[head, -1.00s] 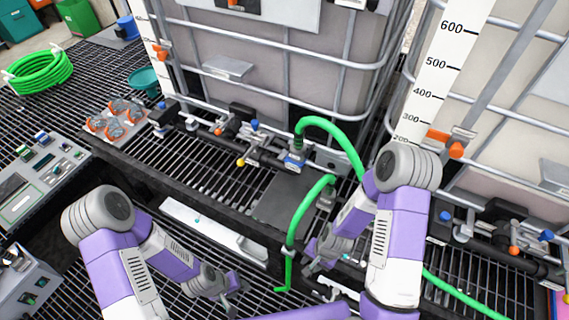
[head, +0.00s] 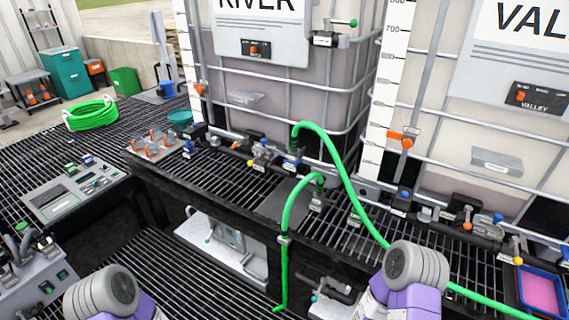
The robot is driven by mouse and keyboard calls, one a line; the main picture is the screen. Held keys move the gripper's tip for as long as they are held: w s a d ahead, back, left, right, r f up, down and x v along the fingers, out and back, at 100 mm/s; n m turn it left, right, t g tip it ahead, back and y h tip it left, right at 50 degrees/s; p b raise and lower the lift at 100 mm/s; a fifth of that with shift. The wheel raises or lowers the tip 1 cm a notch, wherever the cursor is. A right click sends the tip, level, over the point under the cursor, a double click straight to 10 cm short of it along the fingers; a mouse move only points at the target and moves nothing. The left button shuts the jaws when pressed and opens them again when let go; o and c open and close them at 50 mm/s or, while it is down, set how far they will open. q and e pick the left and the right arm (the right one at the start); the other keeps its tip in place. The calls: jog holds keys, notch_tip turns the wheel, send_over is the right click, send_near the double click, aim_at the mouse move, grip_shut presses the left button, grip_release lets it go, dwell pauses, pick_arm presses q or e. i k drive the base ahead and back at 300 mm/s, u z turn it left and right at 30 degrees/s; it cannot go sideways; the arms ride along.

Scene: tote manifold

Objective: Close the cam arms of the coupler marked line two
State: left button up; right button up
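The small tags at the couplers are too small to read, so I cannot tell which coupler is line two. One coupler (head: 292,154) stands at the foot of the River tote with a green hose (head: 335,152) arching out to the right. A second coupler (head: 318,188) stands nearer, at the grating edge, with another green hose (head: 288,212) bending over and hanging down. The state of their cam arms cannot be made out. Both my grippers are out of the picture; only upper parts of my arms show at the bottom edge.
The River tote (head: 290,85) and Valley tote (head: 455,130) stand behind a row of pipes and valves. A console (head: 75,190) is at left, a coiled green hose (head: 90,115) behind it. Open drops lie below the grating edge.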

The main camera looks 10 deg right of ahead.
aim_at(279, 147)
jog(key=u, duration=0.65)
jog(key=i, duration=1.25)
jog(key=z, duration=0.4)
